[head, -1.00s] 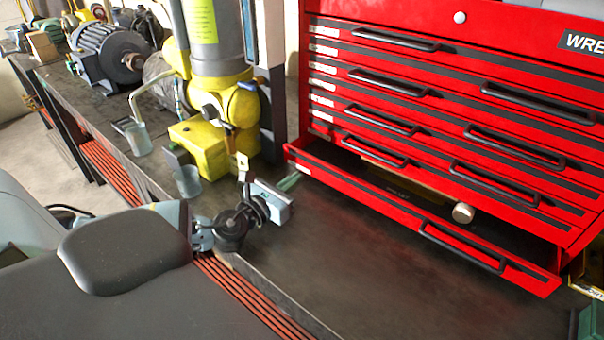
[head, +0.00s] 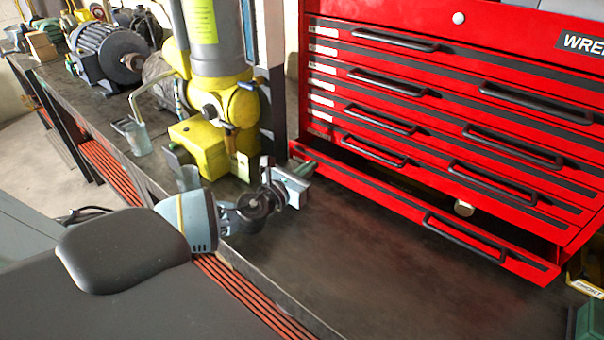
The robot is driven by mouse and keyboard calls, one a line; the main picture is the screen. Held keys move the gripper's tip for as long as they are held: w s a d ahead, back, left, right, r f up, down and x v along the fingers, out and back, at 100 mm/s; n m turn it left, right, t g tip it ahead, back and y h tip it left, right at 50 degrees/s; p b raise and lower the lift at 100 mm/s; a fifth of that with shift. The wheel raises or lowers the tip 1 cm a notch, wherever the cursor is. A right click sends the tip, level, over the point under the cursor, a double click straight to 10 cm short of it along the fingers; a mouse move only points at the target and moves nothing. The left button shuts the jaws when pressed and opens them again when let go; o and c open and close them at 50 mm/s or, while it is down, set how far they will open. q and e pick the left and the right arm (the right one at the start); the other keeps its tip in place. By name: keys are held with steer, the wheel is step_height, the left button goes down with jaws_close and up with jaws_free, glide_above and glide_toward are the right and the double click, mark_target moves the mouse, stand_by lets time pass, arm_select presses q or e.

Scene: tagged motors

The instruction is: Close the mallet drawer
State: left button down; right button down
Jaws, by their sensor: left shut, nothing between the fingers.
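The mallet drawer (head: 400,214) is the bottom drawer of the red tool chest (head: 440,120). It is partly open and sticks out toward me, with a black handle (head: 463,238) on its front. A mallet (head: 463,208) with a pale round face shows inside; most of it is hidden under the drawer above. My left gripper (head: 303,171) is shut and empty at the left end of the drawer front. It seems to touch the front there, but I cannot tell for certain. My right gripper is not in view.
A yellow and grey machine column (head: 215,100) stands just left of the chest. A grey motor (head: 105,52) sits further back on the dark bench (head: 330,265). A green object (head: 590,322) is at the lower right. The bench in front of the drawer is clear.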

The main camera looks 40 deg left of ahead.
mark_target(322, 155)
arm_select(q)
steer(key=w, duration=0.6)
steer(key=shift+w+d+f, duration=0.1)
steer(key=shift+w+d, duration=0.05)
steer(key=shift+w, duration=0.05)
steer(key=shift+r, duration=0.25)
steer(key=shift+r, duration=0.15)
